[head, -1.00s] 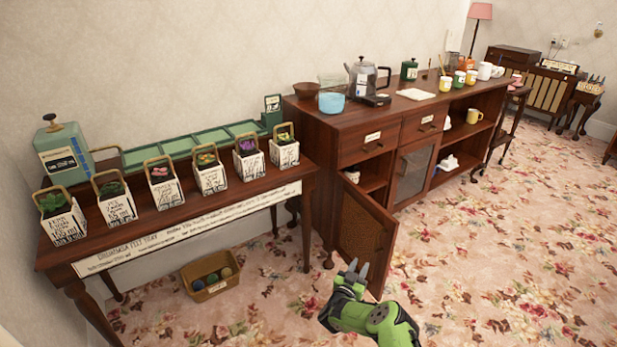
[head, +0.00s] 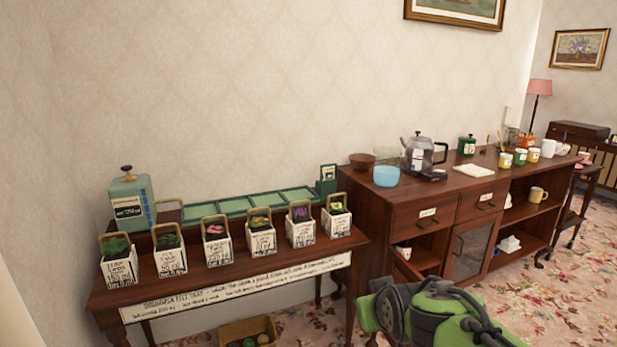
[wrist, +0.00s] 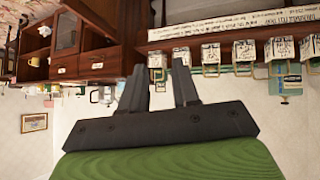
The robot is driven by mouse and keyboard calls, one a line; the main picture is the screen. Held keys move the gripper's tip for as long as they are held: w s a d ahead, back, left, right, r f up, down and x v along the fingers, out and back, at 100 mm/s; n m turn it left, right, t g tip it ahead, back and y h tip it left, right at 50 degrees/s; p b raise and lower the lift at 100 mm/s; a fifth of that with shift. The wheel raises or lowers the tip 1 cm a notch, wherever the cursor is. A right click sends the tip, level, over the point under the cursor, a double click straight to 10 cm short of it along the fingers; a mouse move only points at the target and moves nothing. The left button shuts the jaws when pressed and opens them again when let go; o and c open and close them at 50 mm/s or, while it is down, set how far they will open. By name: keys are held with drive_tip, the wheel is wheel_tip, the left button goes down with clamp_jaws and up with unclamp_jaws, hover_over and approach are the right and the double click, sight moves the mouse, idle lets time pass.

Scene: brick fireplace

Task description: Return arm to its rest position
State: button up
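My green and black arm (head: 435,312) is folded at the bottom right of the head view, close to the camera. I cannot make out its fingertips there. In the wrist view my gripper (wrist: 161,88) shows two dark fingers standing apart with nothing held between them. The wrist picture is upside down, with the furniture along its top and the pale wall below. The gripper is clear of the furniture in that view.
A narrow table (head: 225,295) holds several labelled baskets and a green canister (head: 132,203). A dark sideboard (head: 352,205) stands to its right with a kettle (head: 419,155), a blue bowl (head: 386,176) and cups. Patterned carpet (head: 585,300) is open at lower right.

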drive_tip(key=s+d+f+m+g, duration=0.1)
drive_tip(key=s+d+g, duration=0.1)
drive_tip(key=s, duration=1.1)
drive_tip(key=s+d+f+m+g, duration=0.1)
drive_tip(key=s+f+m+g, duration=0.1)
drive_tip(key=s, duration=1.1)
wheel_tip(320, 180, up, 18)
drive_tip(key=w+p, duration=0.1)
drive_tip(key=p, duration=1.6)
drive_tip(key=shift+f, duration=0.15)
